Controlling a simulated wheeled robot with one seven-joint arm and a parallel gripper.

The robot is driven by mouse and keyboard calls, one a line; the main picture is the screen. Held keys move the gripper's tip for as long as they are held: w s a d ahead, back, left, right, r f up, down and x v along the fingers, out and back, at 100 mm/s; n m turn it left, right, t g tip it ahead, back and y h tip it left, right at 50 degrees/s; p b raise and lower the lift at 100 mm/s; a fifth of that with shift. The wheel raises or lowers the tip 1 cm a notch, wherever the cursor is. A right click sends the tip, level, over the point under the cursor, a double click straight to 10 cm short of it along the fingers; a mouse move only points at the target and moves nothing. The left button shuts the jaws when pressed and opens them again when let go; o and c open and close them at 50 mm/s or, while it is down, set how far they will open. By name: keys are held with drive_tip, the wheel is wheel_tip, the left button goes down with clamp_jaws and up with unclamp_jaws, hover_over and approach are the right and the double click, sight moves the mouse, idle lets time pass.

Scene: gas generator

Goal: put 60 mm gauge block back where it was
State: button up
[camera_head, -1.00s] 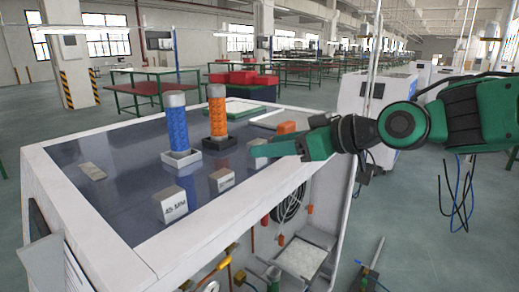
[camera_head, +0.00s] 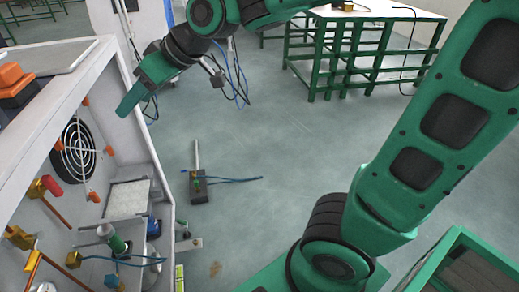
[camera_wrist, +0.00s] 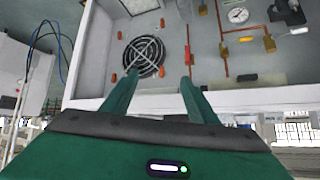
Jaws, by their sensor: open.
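No gauge block shows in either current view, so the 60 mm block and its place are out of sight. My gripper (camera_head: 126,108) is at the upper left of the head view, beside the open side of the white cabinet (camera_head: 111,84), with its fingers pointing down and left. In the wrist view my gripper (camera_wrist: 158,84) has its two green fingers apart, with nothing between them. Past the fingertips are the cabinet's inside and a round black fan grille (camera_wrist: 144,56).
An orange-topped part (camera_head: 14,78) and a grey plate (camera_head: 65,55) sit on the cabinet top. Pipes with valves (camera_head: 46,187) fill the cabinet side. A dark device with a rod (camera_head: 198,185) is on the floor. Green-framed tables (camera_head: 360,50) stand behind.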

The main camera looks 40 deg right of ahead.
drive_tip(key=s+d+f+m+g+h, duration=0.1)
drive_tip(key=s+d+f+m+h, duration=0.3)
drive_tip(key=d, duration=0.7)
drive_tip(key=s+d+f+m+g+h, duration=0.15)
drive_tip(key=s+d+f+m, duration=0.35)
drive_tip(key=d, duration=0.6)
drive_tip(key=s+d+f+m+g, duration=0.1)
drive_tip(key=s+d, duration=0.2)
drive_tip(key=s, duration=0.3)
drive_tip(key=s+d+f+m+g+h, duration=0.1)
drive_tip(key=s+d+f+m+g, duration=0.1)
drive_tip(key=s, duration=0.4)
drive_tip(key=s+d+f+m+g, duration=0.1)
drive_tip(key=s+d+m, duration=0.1)
drive_tip(key=s, duration=0.4)
drive_tip(key=shift+d+f, duration=0.3)
drive_tip(key=shift+d, duration=0.5)
